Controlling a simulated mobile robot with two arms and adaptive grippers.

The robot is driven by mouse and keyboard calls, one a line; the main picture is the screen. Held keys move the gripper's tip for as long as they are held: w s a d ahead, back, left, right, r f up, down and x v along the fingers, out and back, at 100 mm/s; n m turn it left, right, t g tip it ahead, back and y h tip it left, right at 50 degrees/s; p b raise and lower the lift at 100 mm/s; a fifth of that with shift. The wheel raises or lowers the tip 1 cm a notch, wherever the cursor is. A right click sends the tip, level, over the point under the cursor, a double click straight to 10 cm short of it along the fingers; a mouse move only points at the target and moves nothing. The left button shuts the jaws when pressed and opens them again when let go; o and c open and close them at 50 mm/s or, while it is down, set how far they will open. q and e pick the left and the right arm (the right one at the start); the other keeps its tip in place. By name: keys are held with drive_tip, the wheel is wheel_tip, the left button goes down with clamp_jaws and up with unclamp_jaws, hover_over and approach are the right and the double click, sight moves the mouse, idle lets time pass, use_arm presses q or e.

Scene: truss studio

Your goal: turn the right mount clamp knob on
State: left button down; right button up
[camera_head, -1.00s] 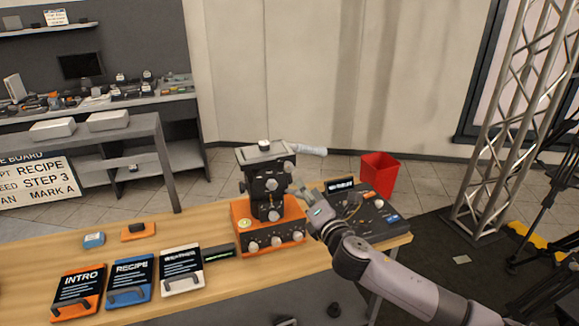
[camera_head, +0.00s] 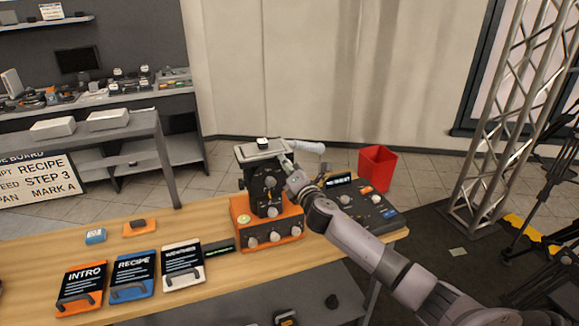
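The dark mount (camera_head: 262,185) stands upright on an orange base box (camera_head: 240,208) with several pale knobs on its front, on the wooden table. A flat grey plate (camera_head: 252,151) tops it. My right gripper (camera_head: 288,166) is at the upper right side of the mount, just under the plate. It covers the place of the right clamp knob, so I cannot see the knob, whether the fingers touch it, or whether they are open. My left gripper is not in view.
A pale handle (camera_head: 307,146) sticks out to the right behind the mount. A dark control panel (camera_head: 365,210) lies right of it, with a red bin (camera_head: 377,168) beyond. Three booklets, including the blue one (camera_head: 131,290), lie at the left.

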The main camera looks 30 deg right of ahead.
clamp_jaws()
idle(0.4)
drive_tip(key=shift+m, duration=0.3)
drive_tip(key=m, duration=1.7)
drive_tip(key=shift+f+b, duration=0.2)
drive_tip(key=shift+b, duration=0.15)
drive_tip(key=shift+m, duration=0.3)
unclamp_jaws()
